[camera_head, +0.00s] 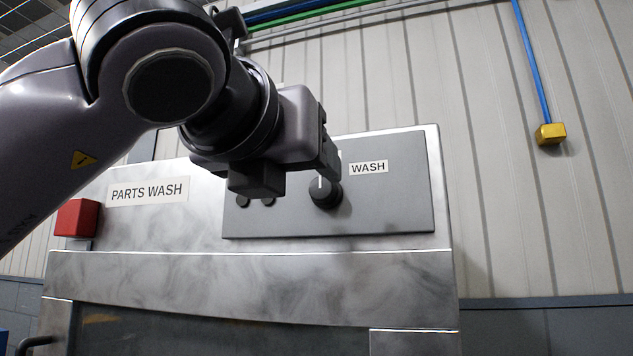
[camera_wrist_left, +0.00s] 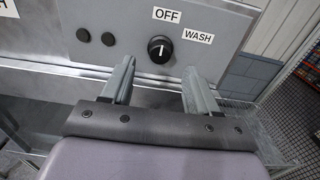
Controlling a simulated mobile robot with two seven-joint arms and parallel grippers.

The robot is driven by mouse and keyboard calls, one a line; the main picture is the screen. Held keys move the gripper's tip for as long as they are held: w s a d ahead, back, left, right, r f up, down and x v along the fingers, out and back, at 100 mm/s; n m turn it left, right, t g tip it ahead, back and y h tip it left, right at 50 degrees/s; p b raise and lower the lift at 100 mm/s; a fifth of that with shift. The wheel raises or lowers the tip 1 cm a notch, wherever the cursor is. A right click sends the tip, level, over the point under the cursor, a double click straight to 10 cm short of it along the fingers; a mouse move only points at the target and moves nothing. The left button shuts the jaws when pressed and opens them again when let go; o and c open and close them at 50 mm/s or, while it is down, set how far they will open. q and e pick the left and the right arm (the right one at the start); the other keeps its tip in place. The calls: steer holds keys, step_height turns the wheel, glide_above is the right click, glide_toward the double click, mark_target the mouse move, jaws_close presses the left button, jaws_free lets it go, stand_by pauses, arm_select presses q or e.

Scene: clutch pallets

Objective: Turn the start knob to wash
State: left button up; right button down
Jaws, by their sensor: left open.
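The start knob (camera_head: 326,196) is a round black knob with a white pointer line on the grey control panel (camera_head: 390,205) of the parts washer. In the left wrist view the knob (camera_wrist_left: 160,50) has its pointer upright, towards the OFF label (camera_wrist_left: 167,15). The WASH label (camera_wrist_left: 198,36) is to its upper right; it also shows in the head view (camera_head: 368,167). My left gripper (camera_wrist_left: 158,72) is open and empty, its two fingers below and either side of the knob in that view. In the head view my gripper (camera_head: 330,158) hides the OFF label. My right gripper is out of view.
Two small black buttons (camera_wrist_left: 95,37) sit left of the knob. A red box (camera_head: 76,218) is at the washer's left edge, beside the PARTS WASH sign (camera_head: 148,191). A yellow box (camera_head: 550,133) hangs on a blue conduit along the ribbed wall at right.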

mark_target(320, 186)
arm_select(q)
steer(key=p+x, duration=0.2)
steer(key=x, duration=0.4)
steer(key=c, duration=1)
